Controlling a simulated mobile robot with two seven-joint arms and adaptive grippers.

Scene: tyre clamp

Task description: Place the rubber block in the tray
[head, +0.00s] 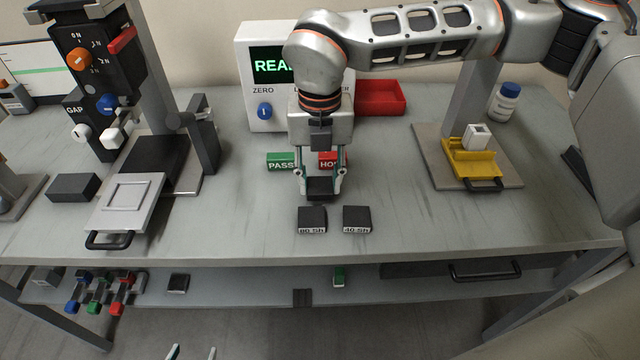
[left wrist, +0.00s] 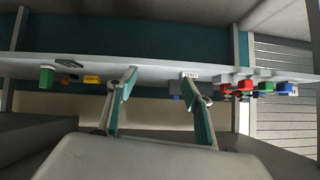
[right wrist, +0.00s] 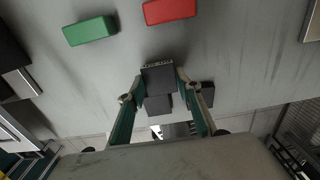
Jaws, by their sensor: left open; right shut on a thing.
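My right gripper (head: 320,190) is shut on a dark rubber block (right wrist: 158,79), held above the table's middle; its small label is unreadable. Two similar dark blocks lie nearer the front edge. The left one (head: 312,218) has a label whose first digit is unclear, and the right one (head: 357,219) reads 40 Sh. My left gripper (head: 190,352) is open and empty, low in front of the table; its fingers (left wrist: 160,105) face the lower shelf. A pale, square-recessed tray with a black handle (head: 125,203) is at left. A red tray (head: 380,97) stands at the back.
A green PASS block (head: 281,160) and red HOLD block (head: 331,158) lie behind the right gripper. A display box (head: 263,100) stands at the back. A yellow fixture (head: 470,168) is at right, a black column with knobs (head: 98,75) at left. Table space right of the blocks is clear.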

